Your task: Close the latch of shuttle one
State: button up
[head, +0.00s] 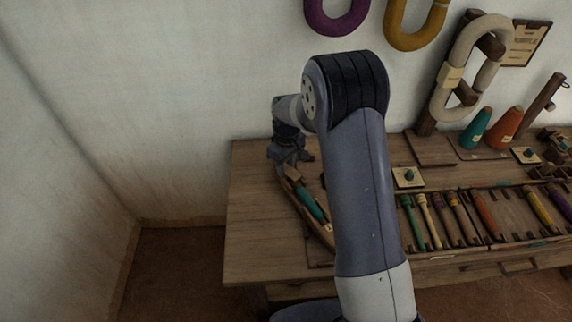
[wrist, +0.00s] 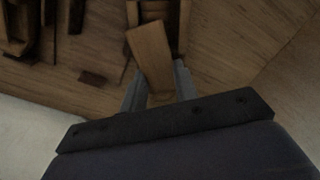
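Shuttle one seems to be the long wooden boat-shaped shuttle (head: 311,217) at the left end of the bench, with a teal bobbin (head: 309,202) in it; I see no label to confirm this. My gripper (head: 291,164) is over the shuttle's far end. In the wrist view, a flat wooden piece (wrist: 150,58), probably the latch, stands out at a tilt from the shuttle's end (wrist: 158,10). The fingers of my gripper (wrist: 160,92) are on either side of its near end. I cannot tell whether they press on it.
The wooden bench (head: 258,235) is bare left of the shuttle. A rack of several coloured bobbins (head: 452,215) lies right of my arm. A small plate with a dark knob (head: 408,178), a teal cone (head: 476,128) and an orange cone (head: 505,128) stand farther back by the wall.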

grip_shut()
jog(key=shift+m, duration=1.7)
jog(key=shift+o, duration=0.3)
grip_release()
jog(key=shift+r, duration=0.1)
notch_tip(320, 180, up, 11)
jog(key=shift+w+d+p, duration=0.15)
jog(key=shift+p, duration=0.15)
jog(key=shift+f, duration=0.2)
